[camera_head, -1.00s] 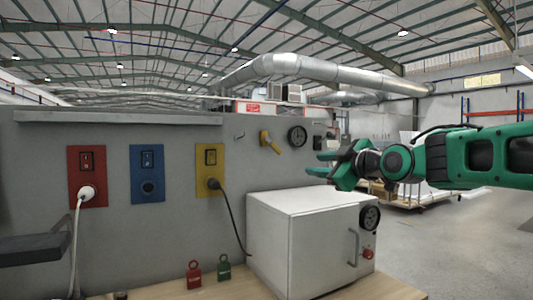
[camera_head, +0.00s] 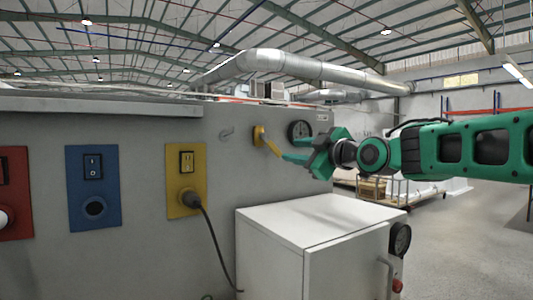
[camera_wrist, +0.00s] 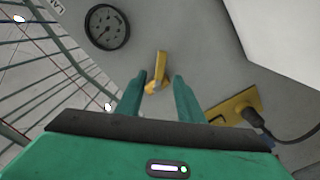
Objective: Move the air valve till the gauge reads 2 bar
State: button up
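The yellow air valve (camera_head: 266,140) is on the grey wall panel, its lever slanting down to the right in the head view. In the wrist view the valve lever (camera_wrist: 161,66) shows between and just beyond my fingertips. My gripper (camera_head: 290,150) is open, with a gap between the fingers; I cannot tell whether either touches the lever. The round gauge (camera_head: 299,130) is right of the valve, partly behind my gripper. In the wrist view the dark-faced gauge (camera_wrist: 107,27) is at upper left; its reading is too small to tell.
A white cabinet (camera_head: 310,223) with its own dial (camera_head: 400,239) stands below my gripper. Red (camera_head: 14,190), blue (camera_head: 93,188) and yellow (camera_head: 186,181) switch plates are on the panel at left. A black cable (camera_head: 222,237) hangs from the yellow plate.

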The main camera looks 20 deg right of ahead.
aim_at(275, 149)
jog(key=x, duration=1.1)
jog(key=shift+a, duration=0.15)
grip_shut()
